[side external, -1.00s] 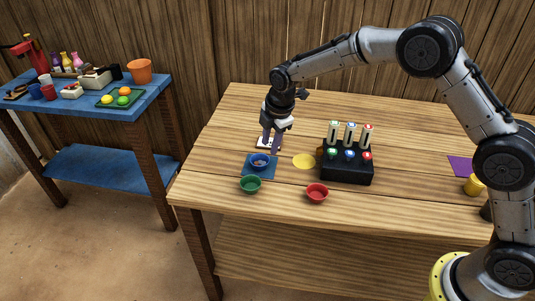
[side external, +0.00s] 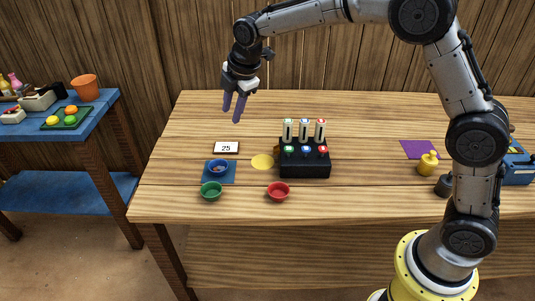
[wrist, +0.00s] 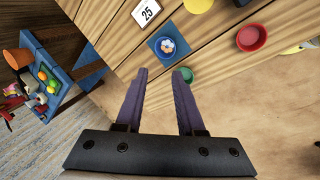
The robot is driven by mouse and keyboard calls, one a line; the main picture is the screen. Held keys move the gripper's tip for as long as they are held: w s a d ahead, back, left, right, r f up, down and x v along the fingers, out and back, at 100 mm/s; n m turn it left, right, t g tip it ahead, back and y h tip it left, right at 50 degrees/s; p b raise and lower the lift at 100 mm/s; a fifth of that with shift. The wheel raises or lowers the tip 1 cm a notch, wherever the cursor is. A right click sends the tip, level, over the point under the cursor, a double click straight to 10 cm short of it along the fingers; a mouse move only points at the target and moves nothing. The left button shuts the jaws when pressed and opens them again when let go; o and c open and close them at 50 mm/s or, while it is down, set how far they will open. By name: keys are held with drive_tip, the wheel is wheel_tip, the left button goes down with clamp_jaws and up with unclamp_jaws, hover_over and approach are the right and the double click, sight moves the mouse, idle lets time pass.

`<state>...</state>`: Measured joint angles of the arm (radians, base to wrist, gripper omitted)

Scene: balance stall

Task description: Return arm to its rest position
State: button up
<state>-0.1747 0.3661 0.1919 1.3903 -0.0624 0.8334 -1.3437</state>
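My gripper (side external: 234,108) is raised well above the far left part of the wooden table (side external: 350,206). Its two purple fingers are apart with nothing between them, as the wrist view also shows (wrist: 161,75). Below it a white card reading "25" (side external: 226,147) lies on the table. In front of the card a blue bowl (side external: 217,168) with small items inside sits on a blue mat (side external: 233,178). A green bowl (side external: 211,191) and a red bowl (side external: 278,191) stand nearer the front edge.
A black box (side external: 305,166) with three upright tubes and coloured buttons stands mid-table, beside a yellow disc (side external: 262,162). To the right are a purple mat (side external: 419,149), a yellow weight (side external: 428,164) and a dark weight (side external: 444,185). A blue side table (side external: 100,130) stands left.

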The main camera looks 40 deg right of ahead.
drive_tip(key=s+d+r+m+t, duration=0.1)
drive_tip(key=s+d+r+m, duration=0.25)
drive_tip(key=s+r, duration=0.5)
drive_tip(key=s+d+r+m+t, duration=0.15)
drive_tip(key=s+d+r, duration=0.35)
drive_tip(key=s, duration=0.6)
drive_tip(key=s+f+m, duration=0.4)
drive_tip(key=s+m, duration=0.2)
drive_tip(key=s, duration=0.3)
drive_tip(key=s+f+m+g, duration=0.1)
drive_tip(key=s+f+m, duration=0.4)
drive_tip(key=s, duration=0.4)
drive_tip(key=shift+m, duration=0.9)
